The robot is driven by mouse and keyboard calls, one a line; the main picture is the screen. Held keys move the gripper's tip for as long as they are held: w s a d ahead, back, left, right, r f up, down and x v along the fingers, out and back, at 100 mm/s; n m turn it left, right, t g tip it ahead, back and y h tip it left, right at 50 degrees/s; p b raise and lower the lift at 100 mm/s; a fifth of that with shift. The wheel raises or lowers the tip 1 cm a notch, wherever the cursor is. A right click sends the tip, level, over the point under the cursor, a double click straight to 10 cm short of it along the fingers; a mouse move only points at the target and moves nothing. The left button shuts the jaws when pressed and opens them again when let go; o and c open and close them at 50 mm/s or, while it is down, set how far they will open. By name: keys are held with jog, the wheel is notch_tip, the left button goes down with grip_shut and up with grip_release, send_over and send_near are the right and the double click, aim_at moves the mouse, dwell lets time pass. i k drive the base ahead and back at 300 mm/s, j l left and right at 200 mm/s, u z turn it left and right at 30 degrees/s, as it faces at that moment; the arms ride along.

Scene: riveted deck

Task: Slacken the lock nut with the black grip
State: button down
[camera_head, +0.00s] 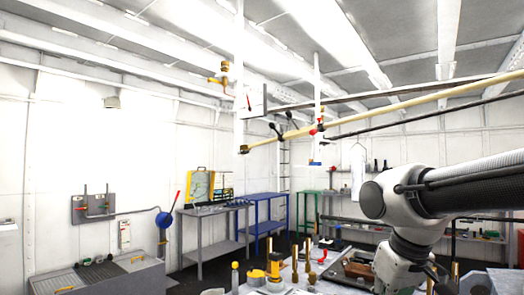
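I cannot make out a lock nut with a black grip for certain in this view. A grey workbench (300,285) at the bottom holds several small fittings. A brown plate with dark hardware (352,266) lies on it, just left of my wrist. My arm comes in from the right and its wrist bends down over the bench's right part. Dark parts of my gripper (438,275) show low beside the wrist; its fingertips are hidden or cut off by the lower edge, so I cannot see what they touch.
Yellow-topped fittings (275,268), upright brass pieces (308,250) and a red-handled piece (322,257) crowd the bench's left and middle. Long poles (400,104) cross overhead. A grey cabinet (100,277) stands at left; a blue table (263,226) and grey table (212,237) stand behind.

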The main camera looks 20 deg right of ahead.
aim_at(271, 126)
jog(key=i+j+u, duration=0.1)
jog(key=u, duration=0.35)
jog(key=i+u, duration=0.15)
jog(key=u, duration=0.35)
jog(key=i, duration=4.25)
jog(key=i+z, duration=0.5)
jog(key=i+j+z, duration=0.25)
jog(key=i+z, duration=0.25)
jog(key=z, duration=3.75)
jog(key=l, duration=0.1)
